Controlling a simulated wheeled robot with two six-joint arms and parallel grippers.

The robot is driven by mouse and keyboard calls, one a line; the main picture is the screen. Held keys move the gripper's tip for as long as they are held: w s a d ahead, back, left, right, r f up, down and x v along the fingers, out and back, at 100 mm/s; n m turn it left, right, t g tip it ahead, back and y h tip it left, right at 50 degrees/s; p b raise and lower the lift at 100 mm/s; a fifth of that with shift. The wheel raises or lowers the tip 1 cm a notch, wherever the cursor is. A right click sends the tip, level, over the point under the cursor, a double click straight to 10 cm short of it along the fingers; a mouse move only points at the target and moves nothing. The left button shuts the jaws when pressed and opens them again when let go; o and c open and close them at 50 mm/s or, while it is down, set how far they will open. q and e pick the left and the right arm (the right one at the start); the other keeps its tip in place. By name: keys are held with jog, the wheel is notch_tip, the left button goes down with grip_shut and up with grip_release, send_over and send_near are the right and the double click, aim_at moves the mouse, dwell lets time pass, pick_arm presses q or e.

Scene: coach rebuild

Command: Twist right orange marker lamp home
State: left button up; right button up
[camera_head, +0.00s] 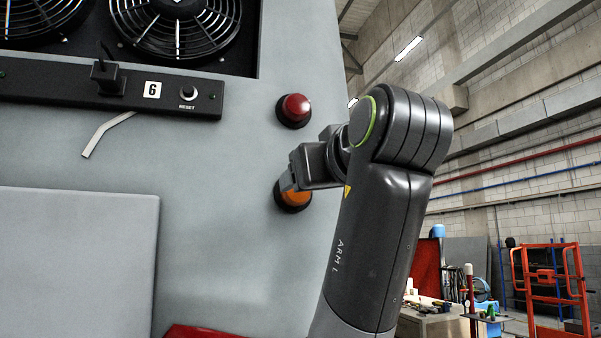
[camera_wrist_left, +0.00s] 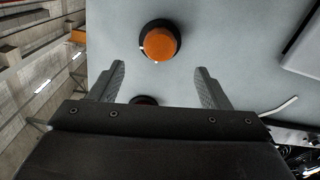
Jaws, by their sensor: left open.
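The orange marker lamp (camera_head: 296,198) sits in a black round collar low on the grey panel, below the red lamp (camera_head: 294,108). My left gripper (camera_head: 288,181) is in front of it and hides its upper part. In the left wrist view the orange lamp (camera_wrist_left: 158,46) shows whole, a little beyond and roughly centred between the fingertips. My left gripper (camera_wrist_left: 160,70) is open there, with nothing between its fingers. The red lamp (camera_wrist_left: 144,100) is mostly hidden behind the gripper body. Whether the orange lamp is fully seated cannot be told. My right gripper is out of view.
A black strip (camera_head: 60,92) with a RESET button, a switch and a "6" label runs below the fans (camera_head: 180,25). A raised grey cover (camera_head: 75,255) stands at lower left, and a pale bent strip (camera_head: 105,134) hangs above it. Workshop equipment stands far right.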

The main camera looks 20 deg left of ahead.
pick_arm(q)
jog(key=p+x, duration=0.3)
jog(key=x, duration=0.5)
jog(key=shift+w+p, duration=0.15)
jog(key=shift+p, duration=0.15)
jog(key=shift+a, duration=0.15)
jog(key=c, duration=1)
jog(key=shift+o, duration=0.2)
